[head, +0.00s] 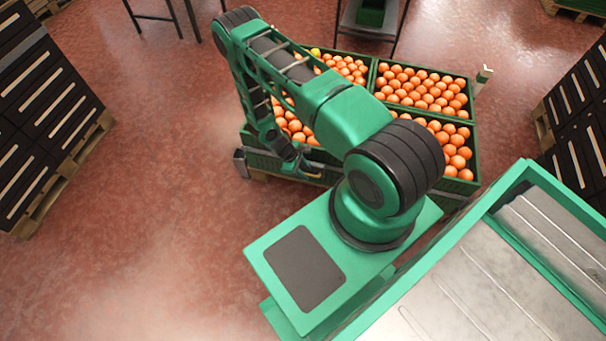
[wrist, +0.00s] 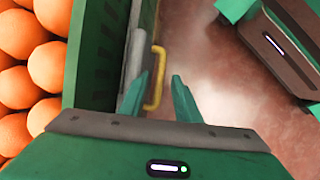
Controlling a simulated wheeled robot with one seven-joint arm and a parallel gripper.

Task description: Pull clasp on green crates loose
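Green crates (head: 476,150) full of oranges stand together in the head view, behind my arm. In the wrist view the green crate wall (wrist: 92,55) runs up the left side, beside several oranges. The clasp shows as a yellow bent handle (wrist: 159,62) on a grey bar (wrist: 136,52) at the crate's outer side. My gripper (wrist: 160,86) is open, its two green fingers apart. The lower part of the yellow handle shows between the fingertips, nearer the left finger; I cannot tell if they touch. In the head view my gripper (head: 300,166) is at the crates' near left side, partly hidden.
Black stacked crates on pallets stand at the left (head: 45,115) and right (head: 580,110). Another clasp-like piece (head: 483,76) sticks out at the crates' right corner. Dark-legged stands (head: 165,15) are at the back. The reddish floor (head: 150,210) at the left is clear.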

